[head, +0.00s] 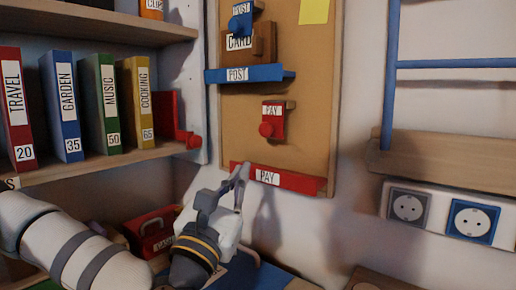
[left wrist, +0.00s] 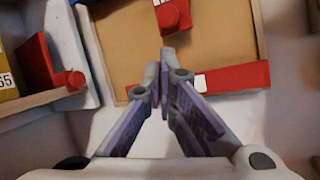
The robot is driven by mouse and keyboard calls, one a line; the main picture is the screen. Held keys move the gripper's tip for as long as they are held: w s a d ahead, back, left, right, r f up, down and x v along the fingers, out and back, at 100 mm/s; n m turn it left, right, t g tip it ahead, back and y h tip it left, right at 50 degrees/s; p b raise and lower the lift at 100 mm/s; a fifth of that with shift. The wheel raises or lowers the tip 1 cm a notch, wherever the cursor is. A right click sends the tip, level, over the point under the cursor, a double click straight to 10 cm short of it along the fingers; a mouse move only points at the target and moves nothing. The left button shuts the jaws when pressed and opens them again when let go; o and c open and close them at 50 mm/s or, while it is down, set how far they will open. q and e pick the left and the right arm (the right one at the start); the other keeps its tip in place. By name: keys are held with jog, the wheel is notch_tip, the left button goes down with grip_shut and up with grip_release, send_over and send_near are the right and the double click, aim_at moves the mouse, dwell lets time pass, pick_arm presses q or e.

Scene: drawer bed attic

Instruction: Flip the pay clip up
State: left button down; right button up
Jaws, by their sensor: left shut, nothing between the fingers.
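A small red clip labelled PAY (head: 272,120), with a round red knob, is on the cork board (head: 235,130). Contact cannot be told. My right gripper is out of view.
A blue POST bar (head: 250,74) juts out above the clip. Left are shelves with several binders (head: 62,105) and a red bookend with a knob (head: 172,118). A red toolbox (head: 150,232) sits below. Right are a wooden ledge (head: 450,157) and sockets (head: 440,212).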

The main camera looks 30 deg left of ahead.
aim_at(269, 121)
pick_arm(q)
jog(key=p+x, duration=0.1)
jog(key=x, duration=0.8)
jog(key=shift+w+r, duration=0.15)
jog(key=shift+w, duration=0.2)
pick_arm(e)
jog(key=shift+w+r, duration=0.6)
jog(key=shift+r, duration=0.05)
pick_arm(q)
jog(key=shift+w, duration=0.1)
